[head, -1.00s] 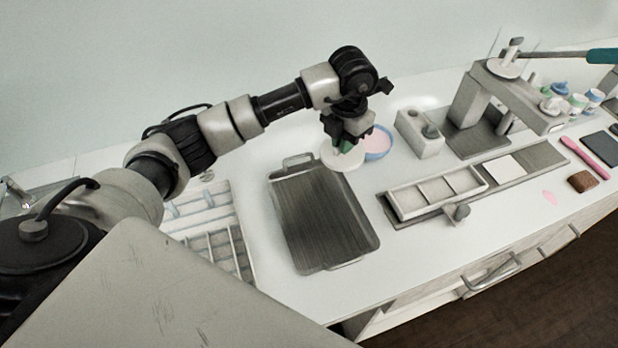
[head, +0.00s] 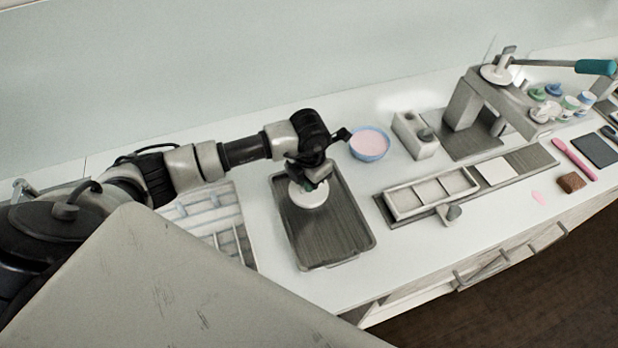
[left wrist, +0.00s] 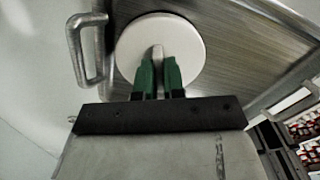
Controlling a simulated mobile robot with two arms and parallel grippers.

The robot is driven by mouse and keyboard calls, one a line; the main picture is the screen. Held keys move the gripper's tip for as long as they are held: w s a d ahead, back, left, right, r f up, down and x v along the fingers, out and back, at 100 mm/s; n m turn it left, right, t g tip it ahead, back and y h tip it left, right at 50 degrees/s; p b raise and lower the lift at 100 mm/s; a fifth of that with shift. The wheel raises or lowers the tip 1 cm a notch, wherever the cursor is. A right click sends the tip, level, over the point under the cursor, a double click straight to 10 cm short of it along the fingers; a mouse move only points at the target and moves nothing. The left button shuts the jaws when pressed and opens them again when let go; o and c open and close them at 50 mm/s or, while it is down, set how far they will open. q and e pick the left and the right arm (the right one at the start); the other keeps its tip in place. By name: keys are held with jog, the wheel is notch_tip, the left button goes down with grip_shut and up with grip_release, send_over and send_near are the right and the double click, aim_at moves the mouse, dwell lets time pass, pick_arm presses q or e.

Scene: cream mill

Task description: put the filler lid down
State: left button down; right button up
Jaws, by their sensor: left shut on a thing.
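The filler lid is a white round disc (head: 310,196) over the far end of the dark metal tray (head: 325,232) in the head view. My left gripper (head: 311,183) is shut on the lid's knob from above. In the left wrist view the green fingertips (left wrist: 159,72) pinch the grey knob at the middle of the white lid (left wrist: 190,38), with the tray (left wrist: 240,45) beneath. I cannot tell whether the lid touches the tray or hangs just above it. My right gripper is not in view.
A blue bowl of pink cream (head: 369,144) stands right of the tray. A compartment box (head: 215,205) lies to the left. A long slotted mould (head: 430,192) and a press with a teal-handled lever (head: 470,100) stand to the right. The tray's near part is bare.

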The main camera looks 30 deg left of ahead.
pick_arm(q)
jog(key=shift+f, duration=0.2)
jog(key=c, duration=1.2)
grip_release()
jog(key=shift+r, duration=0.1)
jog(key=shift+r, duration=0.25)
jog(key=shift+w+r, duration=0.1)
jog(key=shift+r, duration=0.25)
jog(key=shift+r+b, duration=1.2)
jog(key=shift+r, duration=4.35)
